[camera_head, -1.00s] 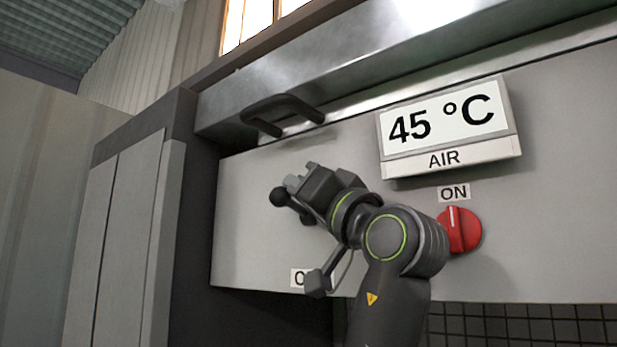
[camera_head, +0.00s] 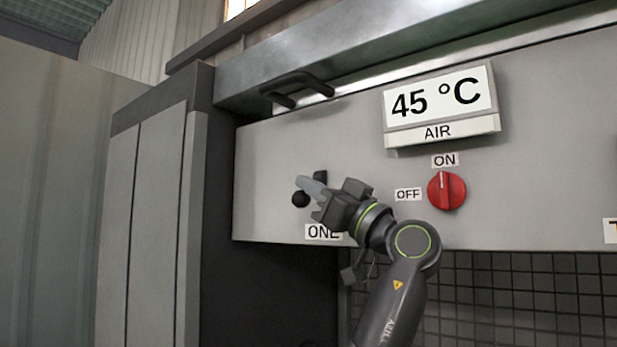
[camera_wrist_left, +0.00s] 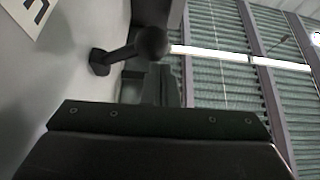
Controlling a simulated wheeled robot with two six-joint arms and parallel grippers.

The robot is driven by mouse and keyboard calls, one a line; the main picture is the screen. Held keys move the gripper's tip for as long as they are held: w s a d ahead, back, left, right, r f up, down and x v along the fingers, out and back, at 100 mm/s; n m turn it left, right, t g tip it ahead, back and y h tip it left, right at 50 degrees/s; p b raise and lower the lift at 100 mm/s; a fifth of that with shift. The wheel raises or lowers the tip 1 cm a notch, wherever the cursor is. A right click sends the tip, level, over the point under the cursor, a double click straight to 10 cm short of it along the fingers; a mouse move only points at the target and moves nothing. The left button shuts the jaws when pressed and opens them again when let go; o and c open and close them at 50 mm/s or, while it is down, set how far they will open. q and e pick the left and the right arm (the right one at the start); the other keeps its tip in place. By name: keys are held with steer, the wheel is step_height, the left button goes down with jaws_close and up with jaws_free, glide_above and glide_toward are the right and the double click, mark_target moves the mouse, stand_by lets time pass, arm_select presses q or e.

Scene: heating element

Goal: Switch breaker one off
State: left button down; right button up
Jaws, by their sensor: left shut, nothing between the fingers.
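Breaker one is a black lever with a ball knob (camera_head: 300,200), above the label ONE (camera_head: 322,232) on the grey panel. Its black base (camera_head: 320,176) shows behind my fingers, and the knob hangs lower than the base, so the lever tilts downward. My left gripper (camera_head: 312,187) is shut and empty, its fingertips crossing over the lever between base and knob. The left wrist view shows the knob (camera_wrist_left: 152,43) just beyond the fingertips (camera_wrist_left: 160,85). I cannot tell whether they touch. My right gripper is not in view.
A red dial (camera_head: 446,190) with ON and OFF labels sits to the right, below a display (camera_head: 438,98) reading 45 °C AIR. A black handle (camera_head: 297,86) is above the lever. A grey cabinet (camera_head: 155,220) stands at the left. A dark grid (camera_head: 530,290) lies below the panel.

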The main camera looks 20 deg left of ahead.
arm_select(q)
steer(key=shift+w+f, duration=0.3)
stand_by(0.5)
steer(key=b+v, duration=0.6)
steer(key=v, duration=1.1)
steer(key=shift+d+f, duration=0.15)
steer(key=shift+d, duration=0.1)
steer(key=shift+s, duration=0.1)
